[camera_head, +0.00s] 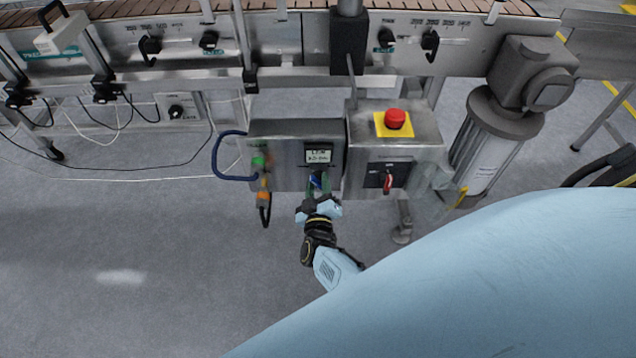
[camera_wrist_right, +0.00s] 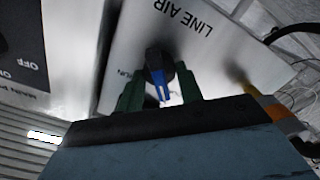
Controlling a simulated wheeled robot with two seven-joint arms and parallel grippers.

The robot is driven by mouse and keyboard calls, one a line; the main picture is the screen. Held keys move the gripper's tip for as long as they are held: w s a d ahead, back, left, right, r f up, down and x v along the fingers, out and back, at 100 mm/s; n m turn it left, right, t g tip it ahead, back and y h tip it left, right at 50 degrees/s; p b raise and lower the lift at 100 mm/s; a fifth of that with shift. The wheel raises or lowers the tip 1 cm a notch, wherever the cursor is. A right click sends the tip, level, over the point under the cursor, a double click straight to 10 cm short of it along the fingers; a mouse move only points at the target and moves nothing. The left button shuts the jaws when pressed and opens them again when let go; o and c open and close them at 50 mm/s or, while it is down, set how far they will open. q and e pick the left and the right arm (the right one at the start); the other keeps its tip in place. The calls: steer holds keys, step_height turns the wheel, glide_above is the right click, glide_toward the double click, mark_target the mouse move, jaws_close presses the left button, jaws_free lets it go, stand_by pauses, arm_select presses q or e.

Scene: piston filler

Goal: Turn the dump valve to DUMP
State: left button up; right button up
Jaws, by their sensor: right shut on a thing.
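The dump valve appears to be the black knob with a blue handle (camera_wrist_right: 157,72) on the silver panel marked LINE AIR. In the head view its blue handle (camera_head: 316,181) shows on the front of the left box, below the small display. My right gripper (camera_head: 319,192) reaches it from below. In the wrist view its green fingers (camera_wrist_right: 160,88) stand on either side of the blue handle, shut on it. A partly hidden label, ending in UN, lies left of the knob. No DUMP label can be read. My left gripper is not in view.
The control box with the display (camera_head: 319,153) sits beside a box with a red emergency button (camera_head: 395,118) and a red-handled OFF switch (camera_head: 388,181). A blue hose loop (camera_head: 217,160) and green button (camera_head: 258,161) are at left. Floor in front is clear.

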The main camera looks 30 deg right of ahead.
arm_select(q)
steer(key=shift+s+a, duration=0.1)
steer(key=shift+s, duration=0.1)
arm_select(e)
steer(key=shift+n, duration=0.6)
steer(key=o, duration=1)
steer(key=shift+s+a, duration=0.15)
steer(key=shift+s, duration=0.05)
steer(key=p+v, duration=0.1)
steer(key=v, duration=0.1)
steer(key=shift+s+a+r, duration=0.1)
steer(key=shift+s+a, duration=0.1)
steer(key=shift+s, duration=0.05)
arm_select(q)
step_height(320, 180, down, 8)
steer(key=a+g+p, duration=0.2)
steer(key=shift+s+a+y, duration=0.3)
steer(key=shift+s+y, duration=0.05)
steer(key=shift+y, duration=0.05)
arm_select(e)
glide_toward(317, 185)
steer(key=v, duration=0.3)
steer(key=shift+s+a, duration=0.15)
steer(key=shift+s, duration=0.05)
